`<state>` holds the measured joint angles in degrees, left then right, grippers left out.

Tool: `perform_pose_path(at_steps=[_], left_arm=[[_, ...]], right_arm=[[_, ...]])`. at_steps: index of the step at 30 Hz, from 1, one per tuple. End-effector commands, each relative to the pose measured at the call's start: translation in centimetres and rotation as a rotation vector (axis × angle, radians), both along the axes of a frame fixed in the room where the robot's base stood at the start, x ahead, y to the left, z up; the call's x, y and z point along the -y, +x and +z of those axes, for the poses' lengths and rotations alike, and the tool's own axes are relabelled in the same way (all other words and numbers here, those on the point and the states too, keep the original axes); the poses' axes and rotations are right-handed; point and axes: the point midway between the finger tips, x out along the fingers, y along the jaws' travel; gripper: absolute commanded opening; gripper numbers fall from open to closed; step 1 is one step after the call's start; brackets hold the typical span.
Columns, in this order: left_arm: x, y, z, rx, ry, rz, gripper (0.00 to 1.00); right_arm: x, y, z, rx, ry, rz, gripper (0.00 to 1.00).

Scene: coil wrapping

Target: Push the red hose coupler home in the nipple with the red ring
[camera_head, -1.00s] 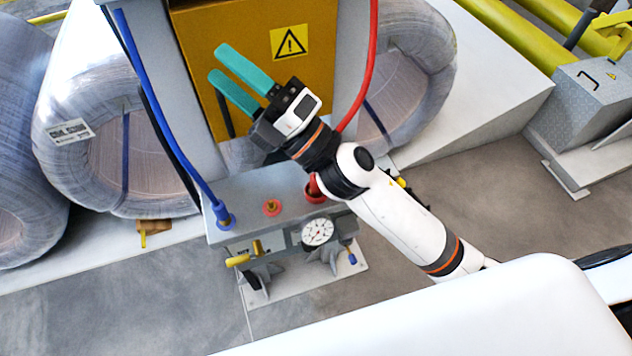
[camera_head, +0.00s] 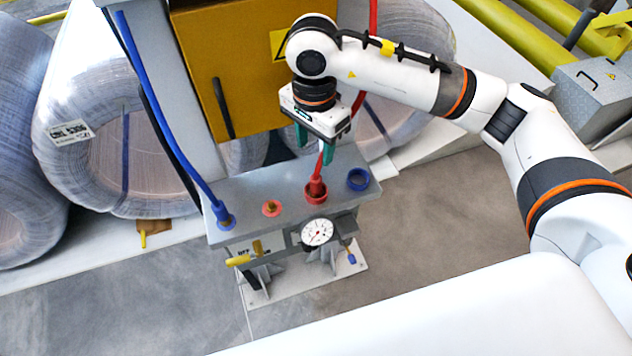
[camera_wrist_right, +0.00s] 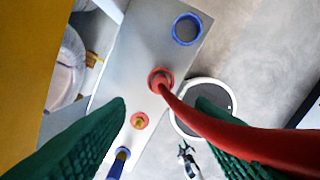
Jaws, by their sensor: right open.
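The red hose coupler (camera_head: 316,187) stands upright in a red-rimmed cup (camera_head: 317,199) on the grey bench top; it also shows in the right wrist view (camera_wrist_right: 161,78). The nipple with the red ring (camera_head: 271,208) is bare, left of that cup; its brass tip shows in the right wrist view (camera_wrist_right: 139,121). My right gripper (camera_head: 316,148) is open, pointing down above the coupler, with green fingers apart. In the right wrist view the red hose (camera_wrist_right: 225,130) crosses over the right-hand finger. The fingers do not hold the coupler. My left gripper is out of view.
A blue coupler (camera_head: 223,210) with a blue hose sits at the bench's left end. An empty blue-rimmed cup (camera_head: 358,179) is at the right end. A gauge (camera_head: 317,232) and yellow valve handle (camera_head: 238,260) are on the front. A yellow cabinet (camera_head: 205,60) stands behind.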

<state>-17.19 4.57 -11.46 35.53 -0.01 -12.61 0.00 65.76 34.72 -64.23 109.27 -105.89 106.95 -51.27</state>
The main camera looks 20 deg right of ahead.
Motion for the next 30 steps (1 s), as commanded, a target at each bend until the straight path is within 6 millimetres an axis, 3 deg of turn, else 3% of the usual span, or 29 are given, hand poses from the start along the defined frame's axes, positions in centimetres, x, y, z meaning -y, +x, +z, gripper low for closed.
perform_pose_path(at_steps=[6, 14, 22, 30], left_arm=[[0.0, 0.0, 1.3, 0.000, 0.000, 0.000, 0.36], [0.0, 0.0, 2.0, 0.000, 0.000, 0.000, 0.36], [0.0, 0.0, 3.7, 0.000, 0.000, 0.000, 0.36], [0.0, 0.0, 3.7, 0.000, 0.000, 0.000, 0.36]], right_arm=[[0.0, -0.2, -3.8, -0.007, 0.003, -0.001, 0.49], [0.0, -0.1, -5.9, -0.006, 0.005, -0.001, 0.49], [0.3, -0.1, -9.8, -0.006, 0.006, -0.002, 0.49], [0.2, -0.1, -10.8, -0.003, 0.007, 0.000, 0.49]])
